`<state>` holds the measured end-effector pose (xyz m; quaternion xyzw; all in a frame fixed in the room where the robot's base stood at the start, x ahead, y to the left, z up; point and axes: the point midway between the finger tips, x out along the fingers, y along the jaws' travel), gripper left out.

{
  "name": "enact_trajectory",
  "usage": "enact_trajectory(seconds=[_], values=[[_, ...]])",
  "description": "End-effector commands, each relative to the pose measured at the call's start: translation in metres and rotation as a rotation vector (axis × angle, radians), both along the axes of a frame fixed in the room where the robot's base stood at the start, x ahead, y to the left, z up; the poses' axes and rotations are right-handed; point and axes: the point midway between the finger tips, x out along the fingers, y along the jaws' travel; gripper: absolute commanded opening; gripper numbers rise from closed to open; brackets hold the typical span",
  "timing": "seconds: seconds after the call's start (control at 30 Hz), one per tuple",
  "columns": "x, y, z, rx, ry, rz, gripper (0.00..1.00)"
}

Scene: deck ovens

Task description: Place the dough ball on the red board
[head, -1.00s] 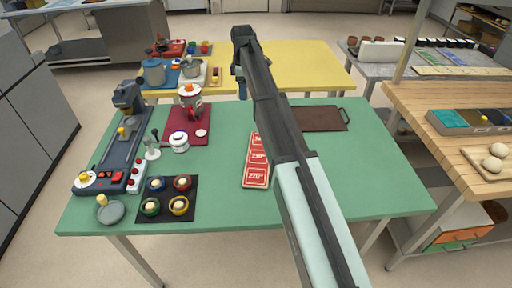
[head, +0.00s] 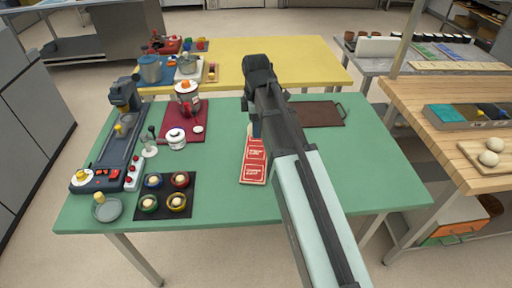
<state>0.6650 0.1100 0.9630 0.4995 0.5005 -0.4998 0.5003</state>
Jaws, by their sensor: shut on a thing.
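The red board (head: 254,168), a narrow strip with white numbers and lines, lies on the green table. Its far end is covered by my arm and gripper. My gripper (head: 256,128) points down over that far end, shut on the dough ball. The dough ball (head: 250,129) shows only as a small pale patch beside the fingers. I cannot tell whether it touches the board.
A black mat (head: 166,196) with several small bowls lies left of the board. A brown tray (head: 322,114) is at the back right. Green table is clear right of my arm.

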Motion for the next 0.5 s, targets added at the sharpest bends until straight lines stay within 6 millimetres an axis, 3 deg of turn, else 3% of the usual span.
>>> enact_trajectory(seconds=[0.3, 0.5], values=[[-0.001, 0.000, -0.045, 0.000, 0.001, -0.001, 0.28], [0.000, 0.000, -0.055, 0.000, 0.000, -0.001, 0.28]])
